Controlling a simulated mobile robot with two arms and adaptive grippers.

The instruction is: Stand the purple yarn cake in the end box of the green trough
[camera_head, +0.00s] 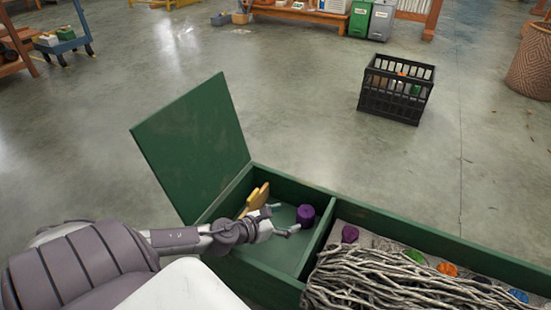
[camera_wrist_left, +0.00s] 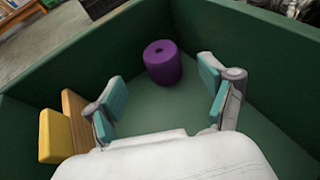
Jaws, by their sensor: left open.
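The purple yarn cake (camera_head: 306,215) stands upright on the floor of the end box of the green trough (camera_head: 287,187), near its back wall and the divider. In the left wrist view the cake (camera_wrist_left: 163,66) shows its round top with a small centre hole. My left gripper (camera_head: 281,221) is open inside this box. In the wrist view its teal-padded fingers (camera_wrist_left: 162,92) are spread, with the cake beyond and between them, apart from both. The lid (camera_head: 192,150) of the end box stands open. My right gripper is in neither view.
Yellow and tan wooden pieces (camera_head: 257,198) lean at the box's left side, close to one finger in the wrist view. Right of the divider, a twig bundle (camera_head: 385,283) lies with several coloured skeins behind it. A black crate (camera_head: 396,88) stands on open floor.

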